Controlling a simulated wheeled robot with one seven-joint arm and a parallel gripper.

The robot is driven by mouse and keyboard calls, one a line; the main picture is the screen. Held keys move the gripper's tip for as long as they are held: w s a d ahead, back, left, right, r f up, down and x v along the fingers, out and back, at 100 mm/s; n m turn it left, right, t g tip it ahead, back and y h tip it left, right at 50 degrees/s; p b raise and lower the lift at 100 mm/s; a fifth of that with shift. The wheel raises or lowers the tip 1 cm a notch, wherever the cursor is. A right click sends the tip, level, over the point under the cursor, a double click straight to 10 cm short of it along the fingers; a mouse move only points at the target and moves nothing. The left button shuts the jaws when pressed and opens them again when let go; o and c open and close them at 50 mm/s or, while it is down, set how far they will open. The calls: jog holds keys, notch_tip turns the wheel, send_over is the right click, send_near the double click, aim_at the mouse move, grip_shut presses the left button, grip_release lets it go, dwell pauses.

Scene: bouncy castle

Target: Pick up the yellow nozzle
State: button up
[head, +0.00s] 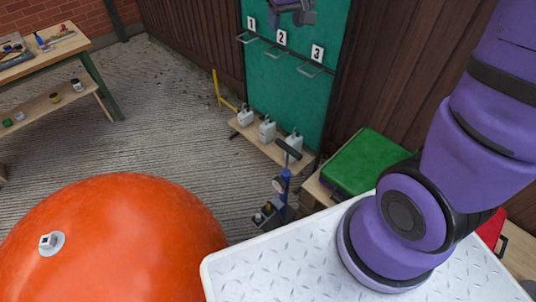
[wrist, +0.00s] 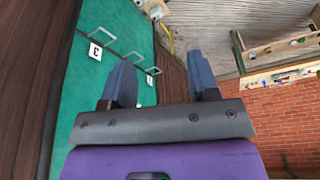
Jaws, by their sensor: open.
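A small yellow piece (head: 267,206) shows in a dark caddy (head: 273,217) at the foot of a blue hand pump (head: 286,180) in the head view. It may be the yellow nozzle, but it is too small to be sure. A pale piece sits beside it. My gripper (head: 292,10) is at the top edge of the head view, in front of the green board and well above the caddy. In the wrist view my gripper (wrist: 160,70) has its two blue-grey fingers apart with nothing between them. The caddy cannot be made out there.
A green board (head: 285,85) carries hooks numbered 1 to 3, with white jugs (head: 267,130) on a shelf below. A big orange ball (head: 110,240) fills the lower left. A green-lidded box (head: 365,162) stands right of the pump. A workbench (head: 45,55) stands far left; gravel between is clear.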

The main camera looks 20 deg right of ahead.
jog(key=w+a+f+g, duration=0.1)
jog(key=w+f, duration=0.4)
jog(key=f, duration=0.4)
jog(key=w+a+f, duration=0.1)
jog(key=w+f, duration=0.5)
jog(key=f, duration=0.2)
jog(key=n+g, duration=0.1)
jog(key=g, duration=0.2)
send_over(268, 202)
jog(key=f, duration=5.7)
jog(key=shift+w, duration=0.25)
jog(key=shift+s+f, duration=0.2)
jog(key=shift+f, duration=5.05)
jog(key=shift+c, duration=0.2)
jog(key=c, duration=1)
